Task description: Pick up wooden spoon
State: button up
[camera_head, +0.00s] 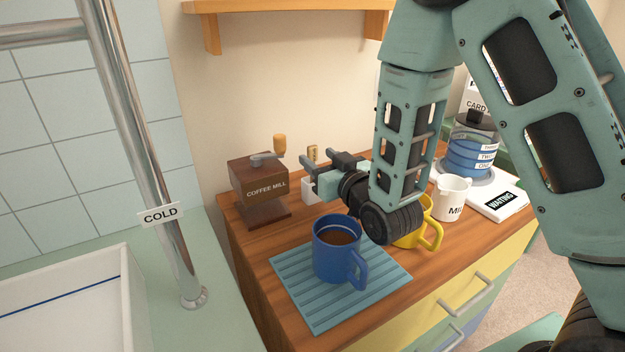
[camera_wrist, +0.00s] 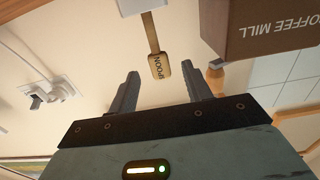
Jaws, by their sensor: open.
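The wooden spoon (camera_head: 312,152) stands upright in a white holder (camera_head: 311,191) beside the coffee mill. My jaws partly hide the holder in the head view.
The coffee mill (camera_head: 262,187) stands close on the left; it also shows in the wrist view (camera_wrist: 255,30). A blue mug (camera_head: 330,260) sits on a ribbed blue mat (camera_head: 300,300). A yellow mug (camera_head: 432,232) and white milk jug (camera_head: 452,196) stand to the right. A shelf (camera_head: 285,6) is above.

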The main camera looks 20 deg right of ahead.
aim_at(314, 154)
jog(key=shift+w+f+b, duration=0.1)
jog(key=shift+w+b, duration=0.2)
jog(key=shift+b, duration=0.05)
jog(key=w, duration=0.2)
jog(key=w+a, duration=0.1)
jog(key=w, duration=0.1)
jog(key=shift+w+p, duration=0.35)
jog(key=shift+w, duration=0.05)
grip_shut()
